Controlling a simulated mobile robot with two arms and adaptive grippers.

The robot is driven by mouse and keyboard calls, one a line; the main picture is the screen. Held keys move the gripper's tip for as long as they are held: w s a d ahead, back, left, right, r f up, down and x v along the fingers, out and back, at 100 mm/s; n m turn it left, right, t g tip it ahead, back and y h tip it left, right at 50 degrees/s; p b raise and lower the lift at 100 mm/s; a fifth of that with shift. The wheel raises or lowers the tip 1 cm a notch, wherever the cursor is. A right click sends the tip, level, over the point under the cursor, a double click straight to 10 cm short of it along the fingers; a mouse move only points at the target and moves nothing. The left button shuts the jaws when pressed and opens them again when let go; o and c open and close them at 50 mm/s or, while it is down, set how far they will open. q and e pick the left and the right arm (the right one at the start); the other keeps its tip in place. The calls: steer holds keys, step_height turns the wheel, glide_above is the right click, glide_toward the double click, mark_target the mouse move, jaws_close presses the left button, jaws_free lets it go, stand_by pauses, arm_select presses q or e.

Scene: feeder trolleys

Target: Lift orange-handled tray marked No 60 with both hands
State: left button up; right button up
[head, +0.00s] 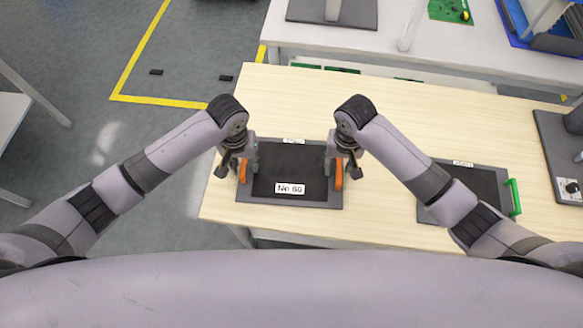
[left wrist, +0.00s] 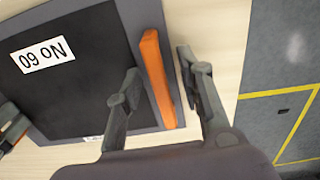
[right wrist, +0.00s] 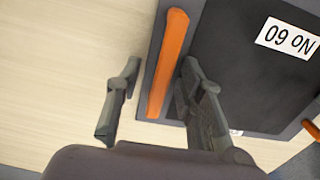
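The dark tray marked No 60 (head: 290,203) lies on the light wooden table, with an orange handle on each side. My left gripper (head: 238,168) is at the tray's left orange handle (head: 242,171). In the left wrist view its open fingers (left wrist: 155,85) stand on either side of that handle (left wrist: 157,78), with gaps. My right gripper (head: 342,160) is at the right orange handle (head: 338,178). In the right wrist view its open fingers (right wrist: 160,80) stand on either side of that handle (right wrist: 168,62), apart from it. The label also shows in both wrist views.
A second dark tray with a green handle (head: 514,197) lies to the right on the same wooden table (head: 290,90), partly hidden by my right arm. A grey device (head: 565,160) stands at the far right. A white bench (head: 350,40) is behind. Bare tabletop lies behind the No 60 tray.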

arm_select(q)
steer(key=shift+c, duration=0.2)
arm_select(e)
steer(key=shift+c, duration=0.2)
arm_select(q)
jaws_close()
arm_select(e)
jaws_close()
arm_select(q)
steer(key=shift+r, duration=0.1)
stand_by(0.4)
